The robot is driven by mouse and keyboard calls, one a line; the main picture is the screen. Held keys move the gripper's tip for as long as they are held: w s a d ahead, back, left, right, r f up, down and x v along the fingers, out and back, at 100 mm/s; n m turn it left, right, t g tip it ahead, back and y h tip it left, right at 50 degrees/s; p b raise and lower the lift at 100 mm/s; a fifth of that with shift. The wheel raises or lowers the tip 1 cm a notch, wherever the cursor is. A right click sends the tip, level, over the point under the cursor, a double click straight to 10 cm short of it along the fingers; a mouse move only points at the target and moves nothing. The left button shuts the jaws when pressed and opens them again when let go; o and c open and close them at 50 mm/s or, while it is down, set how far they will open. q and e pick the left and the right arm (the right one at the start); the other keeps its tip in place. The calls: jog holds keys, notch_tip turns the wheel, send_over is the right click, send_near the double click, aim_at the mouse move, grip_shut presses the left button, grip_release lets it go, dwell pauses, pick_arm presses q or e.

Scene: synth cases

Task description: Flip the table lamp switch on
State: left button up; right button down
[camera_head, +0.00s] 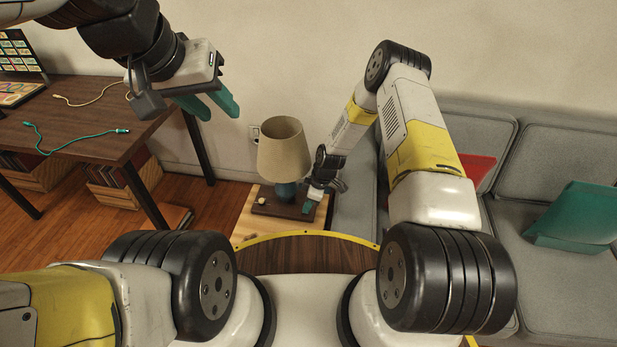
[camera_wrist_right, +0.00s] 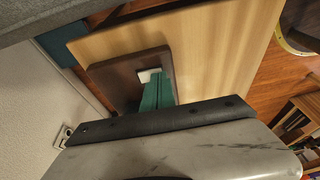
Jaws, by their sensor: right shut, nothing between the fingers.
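The table lamp has a beige shade (camera_head: 284,148) and a teal body (camera_head: 286,189). It stands upright by a dark brown board (camera_head: 268,208) on a light wooden side table. My right gripper (camera_head: 309,208) is low at the right of the lamp, fingers shut and empty. In the right wrist view its teal fingertips (camera_wrist_right: 157,82) are over the brown board (camera_wrist_right: 112,77), right at a small white switch-like piece (camera_wrist_right: 146,75). The fingers partly hide this piece; I cannot tell its position or whether they touch. My left gripper (camera_head: 220,114) is open and empty, high at the left.
The light side table (camera_head: 255,225) has bare wood around the board. A dark desk (camera_head: 85,110) with cables stands at the left. A wall outlet (camera_head: 254,134) is behind the lamp.

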jog(key=shift+s+f, duration=0.1)
jog(key=shift+f, duration=0.1)
dwell(0.3)
jog(key=shift+w+d+r, duration=0.1)
jog(key=shift+w+r, duration=0.15)
jog(key=shift+w, duration=0.5)
jog(key=shift+r, duration=0.15)
